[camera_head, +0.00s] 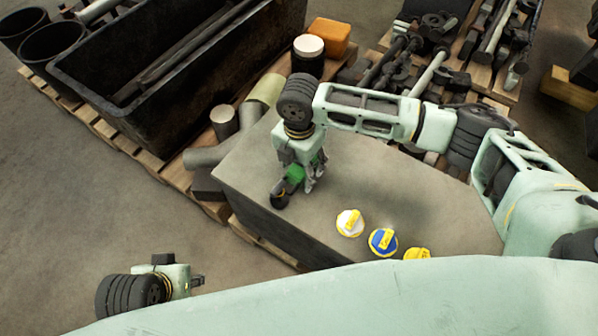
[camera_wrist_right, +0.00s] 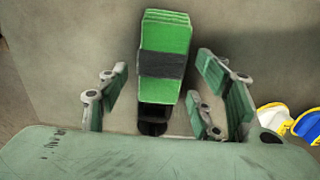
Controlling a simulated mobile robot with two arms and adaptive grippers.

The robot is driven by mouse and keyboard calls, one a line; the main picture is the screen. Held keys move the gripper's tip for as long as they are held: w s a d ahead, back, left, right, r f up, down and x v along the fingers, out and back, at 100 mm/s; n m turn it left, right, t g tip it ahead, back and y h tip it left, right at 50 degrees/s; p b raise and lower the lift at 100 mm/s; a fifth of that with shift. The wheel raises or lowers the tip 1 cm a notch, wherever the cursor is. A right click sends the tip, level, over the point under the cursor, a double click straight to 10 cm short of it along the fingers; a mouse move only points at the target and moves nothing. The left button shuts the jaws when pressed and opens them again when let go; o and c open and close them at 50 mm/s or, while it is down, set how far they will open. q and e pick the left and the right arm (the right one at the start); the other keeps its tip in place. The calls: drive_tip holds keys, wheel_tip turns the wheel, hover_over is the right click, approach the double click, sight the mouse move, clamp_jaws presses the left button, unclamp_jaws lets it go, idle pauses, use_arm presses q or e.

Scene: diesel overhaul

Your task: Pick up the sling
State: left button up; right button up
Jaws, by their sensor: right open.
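The sling is a folded bright green bundle with a dark band around its middle; it sits on the grey block top and shows in the head view (camera_head: 294,174) and, larger, in the right wrist view (camera_wrist_right: 166,42). My right gripper (camera_head: 300,186) is above the block, pointing down at the sling. In the right wrist view its fingers (camera_wrist_right: 168,100) are open on either side of the sling, with gaps visible.
The grey block (camera_head: 400,195) also carries a white and yellow cap (camera_head: 350,223), a blue and yellow cap (camera_head: 383,241) and a yellow one (camera_head: 417,253). A black trough (camera_head: 75,75), an orange box (camera_head: 329,37) and a white-lidded jar (camera_head: 308,46) stand behind. Floor at left is clear.

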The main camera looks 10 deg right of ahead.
drive_tip(key=shift+f, duration=0.2)
drive_tip(key=shift+c, duration=0.2)
drive_tip(key=c, duration=1.3)
drive_tip(key=shift+c, duration=0.8)
drive_tip(key=shift+r, duration=0.2)
